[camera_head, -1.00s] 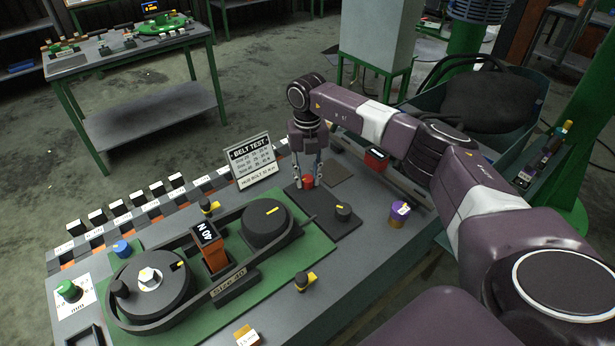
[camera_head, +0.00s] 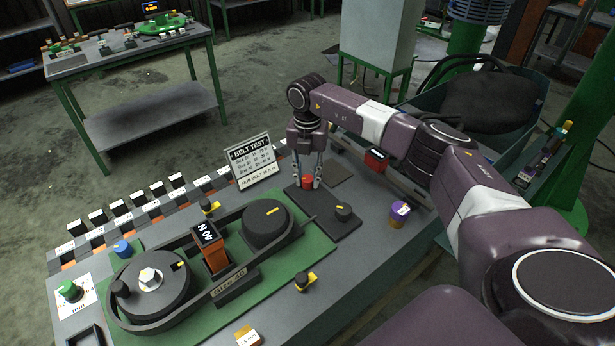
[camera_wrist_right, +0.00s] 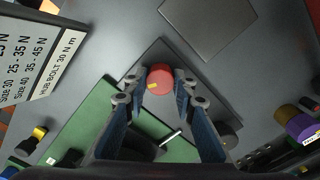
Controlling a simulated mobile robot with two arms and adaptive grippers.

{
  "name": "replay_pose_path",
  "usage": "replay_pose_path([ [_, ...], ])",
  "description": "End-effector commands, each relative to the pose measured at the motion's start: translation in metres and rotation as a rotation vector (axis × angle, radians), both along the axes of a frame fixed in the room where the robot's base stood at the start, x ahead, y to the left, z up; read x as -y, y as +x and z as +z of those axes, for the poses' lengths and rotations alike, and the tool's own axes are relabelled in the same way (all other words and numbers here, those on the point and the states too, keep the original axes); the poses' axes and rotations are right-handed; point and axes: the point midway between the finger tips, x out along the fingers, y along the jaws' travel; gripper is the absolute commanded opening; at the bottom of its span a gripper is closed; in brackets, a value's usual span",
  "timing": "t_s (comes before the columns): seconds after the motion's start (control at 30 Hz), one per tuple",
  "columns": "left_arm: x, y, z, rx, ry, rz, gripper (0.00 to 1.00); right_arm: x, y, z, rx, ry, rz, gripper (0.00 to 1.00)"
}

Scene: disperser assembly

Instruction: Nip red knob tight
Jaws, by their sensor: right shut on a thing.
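The red knob (camera_head: 307,181) sits on a dark plate (camera_head: 326,222) at the back right of the green board. In the right wrist view the red knob (camera_wrist_right: 159,79) is round with a small yellow mark and lies between the fingertips. My right gripper (camera_head: 307,184) points down over it and is shut on it; it also shows in the right wrist view (camera_wrist_right: 160,84). My left gripper is not in view.
A BELT TEST sign (camera_head: 251,161) stands close to the left of my gripper.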

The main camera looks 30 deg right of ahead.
Motion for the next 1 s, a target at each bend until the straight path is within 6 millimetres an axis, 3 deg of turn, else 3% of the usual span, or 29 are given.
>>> replay_pose_path([
  [0.17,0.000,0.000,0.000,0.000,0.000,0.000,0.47,0.001,0.002,0.002,0.006,-0.001,-0.003,0.00],
  [0.2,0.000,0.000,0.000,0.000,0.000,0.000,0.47,0.001,0.002,0.002,0.006,-0.001,-0.002,0.28],
  [0.33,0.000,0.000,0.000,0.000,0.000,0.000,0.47,0.001,0.001,0.002,0.005,-0.001,-0.001,0.42],
  [0.67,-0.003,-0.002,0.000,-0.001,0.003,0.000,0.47,0.000,0.001,0.004,0.003,0.000,0.000,0.42],
  [0.77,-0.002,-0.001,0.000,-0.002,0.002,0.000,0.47,0.000,0.001,0.014,0.004,0.001,0.000,0.42],
  [1.0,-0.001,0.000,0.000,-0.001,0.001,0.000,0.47,0.001,0.002,0.064,0.006,-0.001,-0.001,0.42],
])
